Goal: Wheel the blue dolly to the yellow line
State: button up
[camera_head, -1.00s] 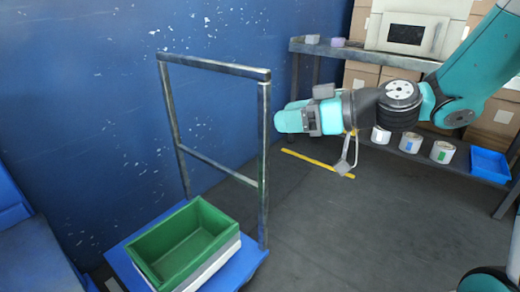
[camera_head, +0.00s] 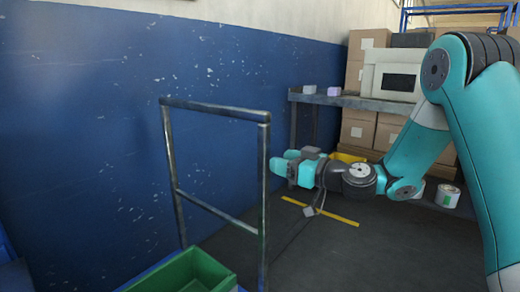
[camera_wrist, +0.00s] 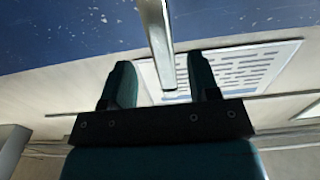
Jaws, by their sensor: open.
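The blue dolly (camera_head: 150,272) is at the lower left in the head view, its deck mostly cut off by the bottom edge. Its grey metal handle frame (camera_head: 215,108) stands upright. A green crate (camera_head: 185,272) sits on the deck. My gripper (camera_head: 276,166) is open, just right of the handle's right upright (camera_head: 263,200). In the wrist view, a grey metal bar (camera_wrist: 158,40) reaches down between the two open fingers (camera_wrist: 162,78); contact is not clear. The yellow line (camera_head: 335,216) lies on the floor beyond, to the right of the handle.
A blue wall (camera_head: 80,130) runs close behind the dolly. A shelf (camera_head: 370,104) with boxes and a machine (camera_head: 392,78) stands at the back right. A white can (camera_head: 447,196) shows below it. Dark floor (camera_head: 350,265) is clear between dolly and shelf.

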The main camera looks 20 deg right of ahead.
aim_at(260, 155)
jog(key=x, duration=0.8)
jog(key=shift+p, duration=0.35)
grip_shut()
jog(key=shift+d, duration=0.1)
